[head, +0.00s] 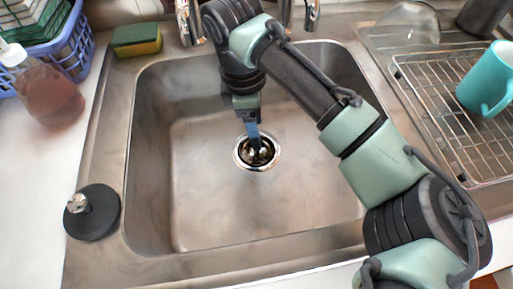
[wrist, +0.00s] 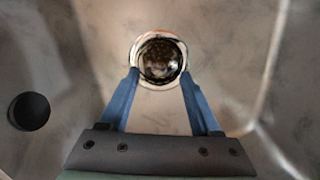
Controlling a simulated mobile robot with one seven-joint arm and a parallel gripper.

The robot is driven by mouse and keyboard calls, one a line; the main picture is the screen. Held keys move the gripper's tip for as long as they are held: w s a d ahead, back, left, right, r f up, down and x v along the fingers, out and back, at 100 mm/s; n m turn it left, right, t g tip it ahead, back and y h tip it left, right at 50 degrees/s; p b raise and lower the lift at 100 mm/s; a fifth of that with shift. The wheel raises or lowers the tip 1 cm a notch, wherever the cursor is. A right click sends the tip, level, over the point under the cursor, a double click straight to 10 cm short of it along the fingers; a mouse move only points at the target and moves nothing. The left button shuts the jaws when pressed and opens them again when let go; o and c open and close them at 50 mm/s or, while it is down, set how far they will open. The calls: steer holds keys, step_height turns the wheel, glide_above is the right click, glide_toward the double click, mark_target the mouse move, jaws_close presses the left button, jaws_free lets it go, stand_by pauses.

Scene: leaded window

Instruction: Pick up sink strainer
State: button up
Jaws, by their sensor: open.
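The sink strainer (head: 265,160) is a round metal piece with a dark middle, seated in the drain in the floor of the steel sink. In the wrist view the strainer (wrist: 160,60) shows as a bright ring around a dark, shiny centre. My gripper (head: 254,146) points down over it, and its blue fingers partly cover it in the head view. In the wrist view my gripper (wrist: 160,76) is open and empty, with one fingertip on each side of the strainer's near edge. I cannot tell whether the fingertips touch it.
The sink basin (head: 205,200) is otherwise empty, with walls around my gripper. A black disc with a metal knob (head: 92,212) lies on the left rim. A sponge (head: 136,40), soap bottle (head: 45,92) and blue basket (head: 75,45) stand left; a rack (head: 435,95) holds a teal mug (head: 485,82) right.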

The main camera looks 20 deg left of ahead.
mark_target(251, 157)
steer(key=shift+d+f+b, duration=0.1)
steer(key=shift+f+b, duration=0.6)
steer(key=shift+f, duration=2.05)
jaws_close()
